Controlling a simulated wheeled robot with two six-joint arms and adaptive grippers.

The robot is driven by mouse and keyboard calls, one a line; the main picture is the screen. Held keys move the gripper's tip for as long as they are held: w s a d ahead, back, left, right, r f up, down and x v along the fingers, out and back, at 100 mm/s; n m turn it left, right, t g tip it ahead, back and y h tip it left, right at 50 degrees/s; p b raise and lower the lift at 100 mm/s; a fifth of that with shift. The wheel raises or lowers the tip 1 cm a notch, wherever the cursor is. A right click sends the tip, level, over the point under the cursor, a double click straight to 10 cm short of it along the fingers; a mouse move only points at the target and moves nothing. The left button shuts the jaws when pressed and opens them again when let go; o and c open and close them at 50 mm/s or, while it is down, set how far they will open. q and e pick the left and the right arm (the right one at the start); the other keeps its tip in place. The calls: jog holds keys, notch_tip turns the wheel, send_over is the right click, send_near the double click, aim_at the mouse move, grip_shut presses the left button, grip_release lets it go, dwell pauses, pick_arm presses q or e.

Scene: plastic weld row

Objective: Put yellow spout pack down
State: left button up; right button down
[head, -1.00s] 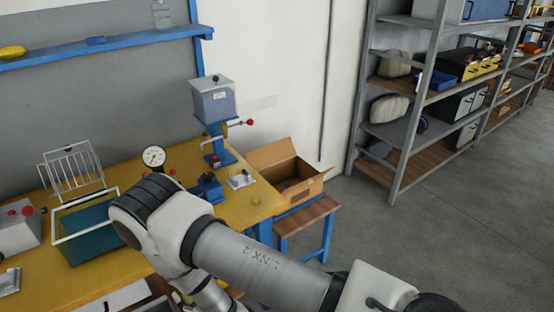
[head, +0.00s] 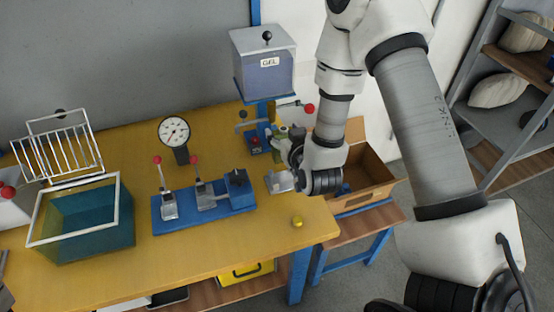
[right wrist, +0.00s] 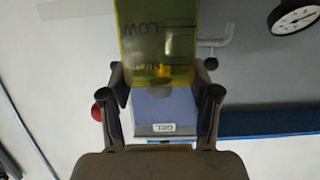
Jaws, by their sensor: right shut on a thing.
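The yellow spout pack (right wrist: 158,38) is translucent yellow with dark print reading "LOW". In the right wrist view it stands between the fingertips of my right gripper (right wrist: 161,78), which is shut on it. In the head view my right gripper (head: 284,145) is at the back right of the yellow table (head: 100,265), below and in front of the GEL dispenser. The pack cannot be made out clearly there. My left gripper is not in view.
The GEL dispenser (head: 263,68) stands close behind my right gripper. A blue fixture (head: 212,215) with red-knobbed levers, a dial gauge (head: 174,132), a teal tank (head: 85,225) and a wire rack (head: 58,148) stand leftward. A cardboard box (head: 372,180) is at right. A small yellow knob (head: 297,221) is near the table edge.

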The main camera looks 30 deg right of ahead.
jog(key=f, duration=0.1)
jog(key=s+f, duration=0.1)
jog(key=f, duration=0.1)
jog(key=shift+s+a, duration=0.15)
jog(key=shift+a, duration=0.05)
jog(key=f, duration=0.5)
jog(key=shift+w+f+p, duration=0.15)
jog(key=shift+w+p, duration=0.2)
jog(key=shift+w, duration=0.05)
jog(key=shift+s, duration=0.2)
jog(key=shift+f, duration=0.1)
jog(key=shift+c, duration=1.2)
grip_release()
jog(key=shift+w, duration=0.1)
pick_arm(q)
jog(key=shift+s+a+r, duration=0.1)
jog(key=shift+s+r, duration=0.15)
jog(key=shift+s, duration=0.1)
